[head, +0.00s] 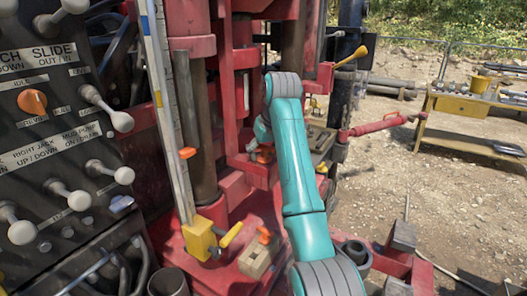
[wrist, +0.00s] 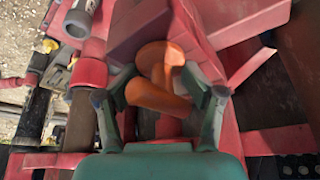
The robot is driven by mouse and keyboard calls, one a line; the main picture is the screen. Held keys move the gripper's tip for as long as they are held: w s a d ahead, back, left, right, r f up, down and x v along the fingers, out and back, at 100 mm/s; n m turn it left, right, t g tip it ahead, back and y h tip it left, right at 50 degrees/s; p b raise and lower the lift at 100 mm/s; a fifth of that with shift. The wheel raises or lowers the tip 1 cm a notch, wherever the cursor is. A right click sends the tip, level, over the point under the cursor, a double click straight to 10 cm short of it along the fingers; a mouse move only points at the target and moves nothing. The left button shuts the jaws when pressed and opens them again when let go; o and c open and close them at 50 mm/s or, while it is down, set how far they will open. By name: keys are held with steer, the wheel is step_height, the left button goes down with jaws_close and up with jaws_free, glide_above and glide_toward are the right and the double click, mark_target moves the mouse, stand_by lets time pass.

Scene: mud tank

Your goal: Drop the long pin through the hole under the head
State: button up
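In the wrist view an orange pin handle (wrist: 158,97) with a rounded top lies between the two fingers of my gripper (wrist: 160,72). The fingers stand on either side of the orange part, close to it; whether they press on it is unclear. Any shaft below the handle is hidden. In the head view my gripper (head: 260,146) is at the red rig, with an orange part (head: 265,156) at its tips. Another orange handle (head: 265,235) stands in a tan block (head: 258,257) on the red deck. I cannot make out the hole or the head.
A control panel with knobbed levers (head: 60,130) stands at the left. An upright measuring rule with a yellow foot (head: 198,238) is left of my arm. Red posts and beams crowd around my gripper. A yellow bench (head: 470,108) and open gravel lie to the right.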

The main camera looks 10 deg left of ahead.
steer(key=shift+o, duration=0.5)
steer(key=shift+s+f, duration=0.2)
steer(key=shift+f, duration=0.9)
steer(key=shift+r, duration=0.1)
steer(key=shift+w+d+r, duration=0.1)
steer(key=shift+r, duration=0.35)
step_height(320, 180, up, 9)
steer(key=shift+r, duration=0.2)
